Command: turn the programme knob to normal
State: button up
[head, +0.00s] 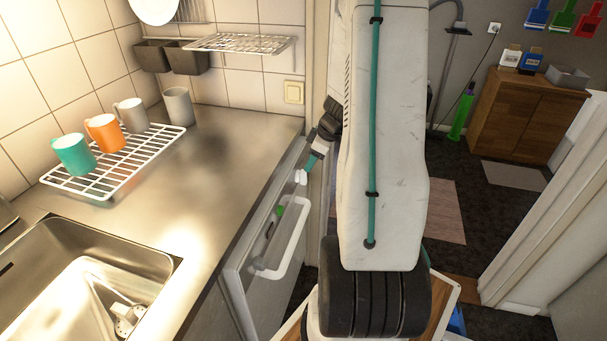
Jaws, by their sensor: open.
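The appliance (240,283) is set under the metal counter, and its front is seen at a steep angle. A long white handle (292,240) stands out from that front. A small green part (279,211) and a dark part show behind the handle. I cannot clearly make out the programme knob or its setting. My gripper (300,177) is small in view at the upper far end of the appliance front, beyond the handle. Its pale fingertips are open. I cannot tell whether they touch anything on the panel. My own arm fills the middle of the view.
A white rack (110,184) with several mugs stands on the counter, left of clear metal worktop (215,150). A sink (60,245) is at the lower left. A door frame edge (313,70) rises just behind my gripper. Floor is open to the right.

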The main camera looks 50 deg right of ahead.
aim_at(304, 174)
jog(key=x, duration=0.7)
jog(key=c, duration=0.7)
jog(key=shift+o, duration=0.2)
jog(key=shift+d, duration=0.15)
